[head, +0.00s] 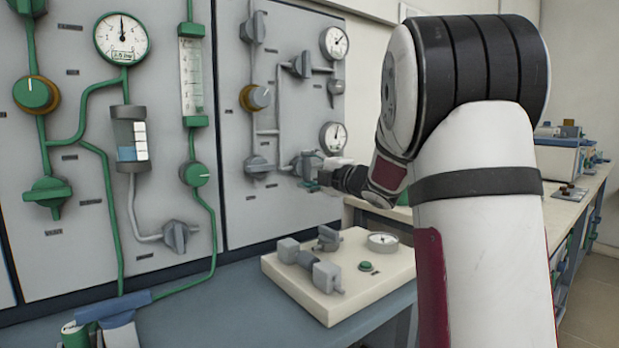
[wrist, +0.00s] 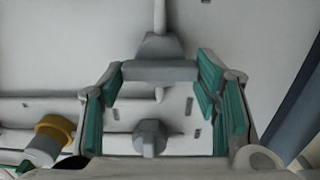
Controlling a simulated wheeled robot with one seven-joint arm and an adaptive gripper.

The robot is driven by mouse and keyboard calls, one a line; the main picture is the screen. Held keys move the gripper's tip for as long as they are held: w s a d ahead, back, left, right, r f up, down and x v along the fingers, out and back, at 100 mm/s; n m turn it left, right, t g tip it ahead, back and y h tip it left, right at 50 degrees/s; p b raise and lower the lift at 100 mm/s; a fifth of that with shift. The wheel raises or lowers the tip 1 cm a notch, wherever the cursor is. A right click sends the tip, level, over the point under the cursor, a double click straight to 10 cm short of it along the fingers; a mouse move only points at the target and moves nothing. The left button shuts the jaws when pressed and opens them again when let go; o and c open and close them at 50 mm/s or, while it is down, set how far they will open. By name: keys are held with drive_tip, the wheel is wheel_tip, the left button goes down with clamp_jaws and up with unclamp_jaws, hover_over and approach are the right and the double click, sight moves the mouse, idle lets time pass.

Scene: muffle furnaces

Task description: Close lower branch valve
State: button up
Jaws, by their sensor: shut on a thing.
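The lower branch valve (head: 306,163) is a grey valve low on the right-hand grey panel, partly hidden by my gripper in the head view. In the wrist view its bar-shaped grey handle (wrist: 160,71) lies crosswise between the teal finger pads, with a pad at each end. My gripper (head: 314,181) is at this valve. In the wrist view my gripper (wrist: 161,78) is shut on the handle. Whether the valve is open or closed cannot be told from these frames.
Another grey valve (head: 258,166) is just left on the same panel, with a yellow-ringed knob (head: 255,97) above it. A pressure gauge (head: 333,137) is close above my gripper. A cream block with fittings (head: 335,308) stands on the bench below.

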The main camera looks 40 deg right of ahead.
idle(0.4)
drive_tip(key=o, duration=1.1)
drive_tip(key=shift+o, duration=0.2)
drive_tip(key=s, duration=1.2)
drive_tip(key=shift+d, duration=0.15)
